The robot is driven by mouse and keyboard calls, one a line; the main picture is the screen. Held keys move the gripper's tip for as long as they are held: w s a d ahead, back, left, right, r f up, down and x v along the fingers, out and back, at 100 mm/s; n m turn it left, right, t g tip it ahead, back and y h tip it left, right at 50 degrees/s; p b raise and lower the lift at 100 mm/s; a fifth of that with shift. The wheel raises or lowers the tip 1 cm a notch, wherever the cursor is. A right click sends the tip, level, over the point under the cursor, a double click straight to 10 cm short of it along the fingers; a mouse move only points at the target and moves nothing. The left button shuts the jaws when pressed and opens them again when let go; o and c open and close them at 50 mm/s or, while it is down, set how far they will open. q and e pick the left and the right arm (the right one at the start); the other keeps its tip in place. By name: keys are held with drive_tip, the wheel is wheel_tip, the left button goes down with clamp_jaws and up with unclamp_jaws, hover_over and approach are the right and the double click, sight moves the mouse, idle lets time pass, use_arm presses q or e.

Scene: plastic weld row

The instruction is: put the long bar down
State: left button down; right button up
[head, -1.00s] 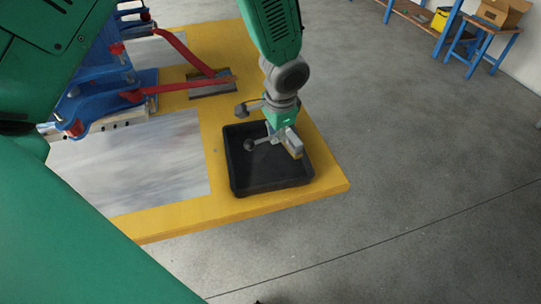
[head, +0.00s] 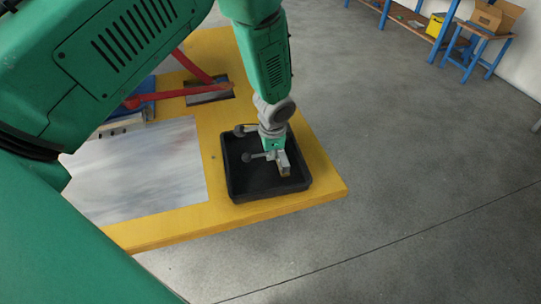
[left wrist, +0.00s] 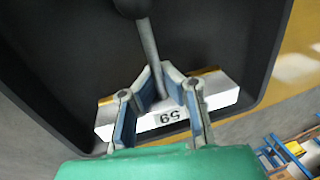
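The long bar (left wrist: 224,94) is pale, with the label "59" and yellowish edges. In the left wrist view it lies crosswise at my left gripper (left wrist: 161,68). The blue-padded fingers angle in around its middle, with a thin grey rod between the tips. In the head view my left gripper (head: 275,157) points down into the black tray (head: 233,187), with the bar's end (head: 286,171) showing at its tip. The gripper looks shut on the bar. Whether the bar touches the tray floor cannot be told. My right gripper is not in view.
The tray stands on the yellow table (head: 180,221) near its right corner. A grey metal sheet (head: 145,170) lies to its left. Red clamp arms (head: 165,95) and a dark slotted piece (head: 208,92) are behind. Open grey floor lies right.

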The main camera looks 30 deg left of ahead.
use_arm(q)
drive_tip(key=shift+w+f, duration=0.1)
drive_tip(key=shift+f, duration=0.35)
drive_tip(key=shift+f, duration=0.1)
drive_tip(key=c, duration=1.7)
unclamp_jaws()
drive_tip(key=r, duration=0.4)
drive_tip(key=s+d+r, duration=0.1)
drive_tip(key=r, duration=0.3)
drive_tip(key=s+r+p, duration=0.1)
drive_tip(key=r, duration=0.3)
drive_tip(key=shift+d, duration=0.35)
